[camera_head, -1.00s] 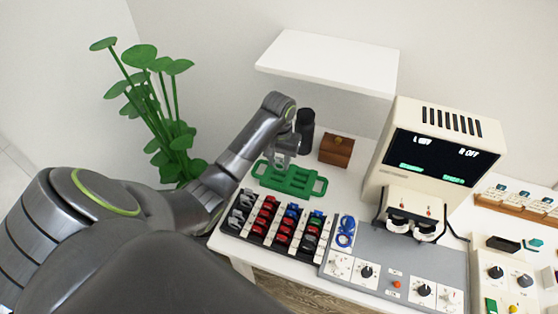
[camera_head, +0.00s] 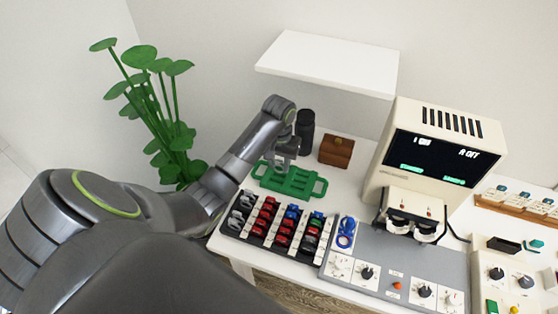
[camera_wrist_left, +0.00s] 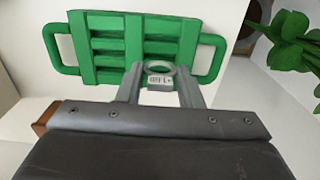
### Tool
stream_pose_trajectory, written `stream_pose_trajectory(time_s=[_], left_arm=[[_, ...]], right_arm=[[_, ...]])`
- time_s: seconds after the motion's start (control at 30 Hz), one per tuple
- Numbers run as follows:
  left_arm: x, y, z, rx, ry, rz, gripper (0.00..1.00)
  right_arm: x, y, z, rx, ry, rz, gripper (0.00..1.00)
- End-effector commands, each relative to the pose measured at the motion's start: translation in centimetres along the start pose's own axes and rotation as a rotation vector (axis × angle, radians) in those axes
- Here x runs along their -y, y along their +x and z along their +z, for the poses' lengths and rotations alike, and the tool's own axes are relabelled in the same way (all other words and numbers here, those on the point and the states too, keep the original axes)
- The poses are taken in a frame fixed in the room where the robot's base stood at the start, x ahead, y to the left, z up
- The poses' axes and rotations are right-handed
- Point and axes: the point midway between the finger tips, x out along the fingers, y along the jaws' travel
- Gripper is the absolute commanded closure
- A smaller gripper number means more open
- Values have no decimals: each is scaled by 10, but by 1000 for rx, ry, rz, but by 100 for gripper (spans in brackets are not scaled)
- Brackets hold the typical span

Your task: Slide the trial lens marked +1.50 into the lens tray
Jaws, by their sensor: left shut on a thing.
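The lens tray (camera_head: 301,184), green with a handle at each end and slots between ribs, lies on the white table. It fills the top of the left wrist view (camera_wrist_left: 94,48). My left gripper (camera_head: 282,165) is over the tray's back left part. In the left wrist view, its two fingers (camera_wrist_left: 160,80) are shut on a small grey ring lens (camera_wrist_left: 160,67) with a white tag. The tag's print is upside down and too small to read surely. The lens overlaps the tray's edge in that view; I cannot tell whether they touch. My right gripper is not in view.
A black case (camera_head: 244,231) of red, blue and grey lenses lies in front of the tray. A dark cylinder (camera_head: 305,131) and a brown wooden box (camera_head: 336,151) stand behind it. A cream instrument (camera_head: 433,158) is to the right, and a white shelf (camera_head: 328,62) hangs above.

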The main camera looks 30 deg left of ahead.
Motion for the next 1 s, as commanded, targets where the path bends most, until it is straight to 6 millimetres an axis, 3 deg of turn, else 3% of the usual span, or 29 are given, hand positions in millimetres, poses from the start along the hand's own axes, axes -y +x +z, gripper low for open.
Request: stream_pose_trajectory(time_s=[1.0], left_arm=[[0, 25, 0, -1, 0, 0, 88]], right_arm=[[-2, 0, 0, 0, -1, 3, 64]])
